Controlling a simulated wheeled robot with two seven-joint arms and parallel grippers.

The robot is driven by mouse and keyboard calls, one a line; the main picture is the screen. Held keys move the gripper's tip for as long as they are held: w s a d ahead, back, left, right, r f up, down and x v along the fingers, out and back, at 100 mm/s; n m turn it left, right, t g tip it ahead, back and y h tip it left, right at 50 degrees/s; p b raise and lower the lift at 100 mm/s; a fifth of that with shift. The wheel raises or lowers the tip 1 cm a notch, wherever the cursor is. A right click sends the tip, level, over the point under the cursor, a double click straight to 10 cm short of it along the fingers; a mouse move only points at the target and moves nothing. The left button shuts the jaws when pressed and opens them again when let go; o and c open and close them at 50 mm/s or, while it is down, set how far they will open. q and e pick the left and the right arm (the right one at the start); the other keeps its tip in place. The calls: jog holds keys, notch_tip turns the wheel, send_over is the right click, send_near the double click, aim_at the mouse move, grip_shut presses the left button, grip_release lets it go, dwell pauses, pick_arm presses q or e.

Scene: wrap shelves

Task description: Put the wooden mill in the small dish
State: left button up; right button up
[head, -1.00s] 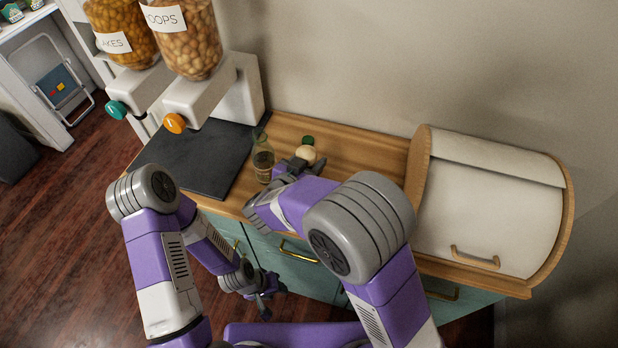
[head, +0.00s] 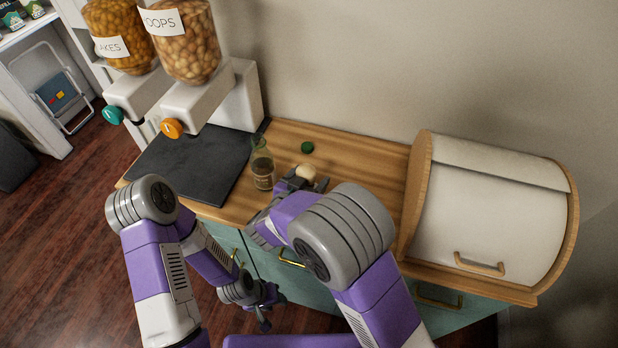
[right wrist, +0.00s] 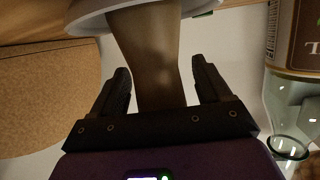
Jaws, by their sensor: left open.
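The wooden mill (head: 306,172) shows in the head view only as a pale round top above my right gripper (head: 304,183). A white curved rim, seemingly the small dish (right wrist: 88,22), lies behind the mill's lower end. I cannot tell whether they touch. The dish is hidden in the head view. My left gripper (head: 271,304) is open and empty, low before the cabinet.
A glass bottle (head: 263,170) stands close left of my right gripper. A green round thing (head: 307,147) is behind the mill. A dark slab (head: 190,160) and cereal dispensers (head: 200,100) are at left. A bread box (head: 490,210) stands at right. Bare counter (head: 365,160) lies between.

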jog(key=shift+r, duration=0.25)
jog(key=p+v, duration=0.2)
jog(key=v, duration=1)
jog(key=shift+p, duration=0.35)
